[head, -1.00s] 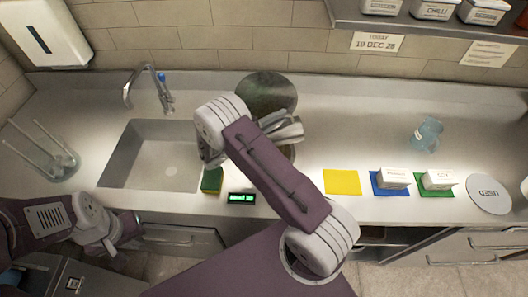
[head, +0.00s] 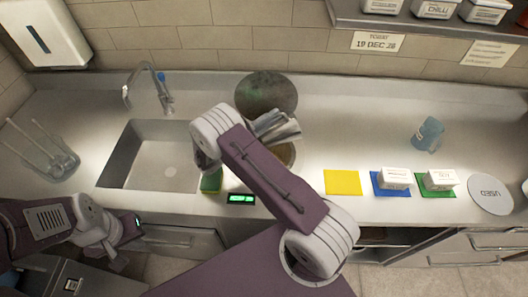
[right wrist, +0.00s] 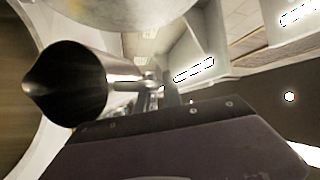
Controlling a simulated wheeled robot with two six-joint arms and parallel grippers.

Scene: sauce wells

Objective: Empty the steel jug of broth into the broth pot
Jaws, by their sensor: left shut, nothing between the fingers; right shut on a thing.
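The steel jug (head: 282,132) is held in the air beyond my right forearm in the head view, partly hidden by it. The right wrist view shows the jug (right wrist: 78,85) lying well over, its pointed lip towards the left. My right gripper (right wrist: 150,96) is shut on the jug at its handle side. A round vessel with brown contents (head: 286,154), apparently the broth pot, lies just below the jug, mostly hidden; its rim curves along the left of the wrist view. Any stream of broth cannot be made out. My left gripper (head: 118,262) is shut and empty, low in front of the counter.
A dark round pan or pot (head: 266,92) stands behind the jug. A sink (head: 150,160), green-yellow sponge (head: 211,182) and lit display (head: 241,198) lie left. Coloured mats, white tubs (head: 395,178), a blue jug (head: 428,134) and a grey disc (head: 489,195) are right.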

